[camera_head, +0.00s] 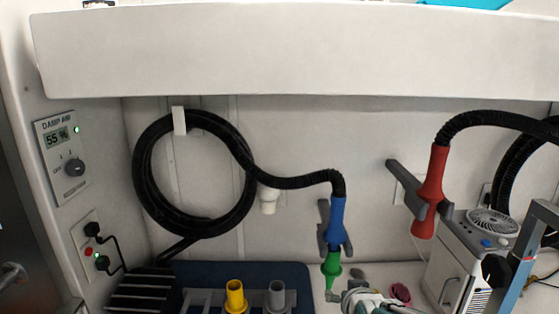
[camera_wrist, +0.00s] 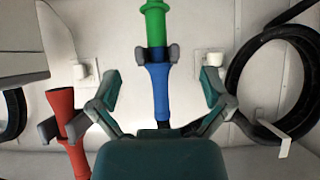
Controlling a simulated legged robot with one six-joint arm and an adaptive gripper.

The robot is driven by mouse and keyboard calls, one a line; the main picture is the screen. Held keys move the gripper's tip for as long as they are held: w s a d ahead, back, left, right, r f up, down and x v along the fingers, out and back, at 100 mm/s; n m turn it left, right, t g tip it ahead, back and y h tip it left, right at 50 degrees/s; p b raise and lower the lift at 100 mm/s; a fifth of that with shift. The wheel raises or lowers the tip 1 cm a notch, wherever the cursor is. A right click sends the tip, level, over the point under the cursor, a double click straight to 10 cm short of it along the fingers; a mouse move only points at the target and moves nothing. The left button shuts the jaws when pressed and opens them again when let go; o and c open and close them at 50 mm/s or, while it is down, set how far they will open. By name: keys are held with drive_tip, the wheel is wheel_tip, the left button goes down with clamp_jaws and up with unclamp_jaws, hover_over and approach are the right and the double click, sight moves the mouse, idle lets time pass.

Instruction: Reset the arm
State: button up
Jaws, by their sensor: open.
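My gripper (camera_wrist: 158,82) is open in the wrist view, with its two teal fingers spread and nothing between the pads. Its body fills the bottom middle of that view. In the head view it shows low at the bottom edge (camera_head: 347,287), just below the green nozzle (camera_head: 332,263). That nozzle is on a blue hose handle (camera_head: 337,215) held in a grey wall clip. In the wrist view, which looks upside down, the blue handle (camera_wrist: 160,88) and green nozzle (camera_wrist: 156,22) stand beyond the spread fingers. Whether a finger touches them I cannot tell.
A red nozzle (camera_head: 431,185) hangs in a grey holder at right. A coiled black hose (camera_head: 146,190) hangs at left. Below are a yellow holder (camera_head: 235,294), a grey holder (camera_head: 277,295) and a black slatted unit (camera_head: 140,292). A grey fan-topped box (camera_head: 460,250) stands right.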

drive_tip(key=s+r+g, duration=0.2)
drive_tip(key=s, duration=0.8)
drive_tip(key=s+r+g, duration=0.2)
drive_tip(key=s+g, duration=0.1)
drive_tip(key=s, duration=0.8)
drive_tip(key=shift+d+r+g, duration=0.3)
drive_tip(key=shift+d+r, duration=0.05)
drive_tip(key=shift+d, duration=0.1)
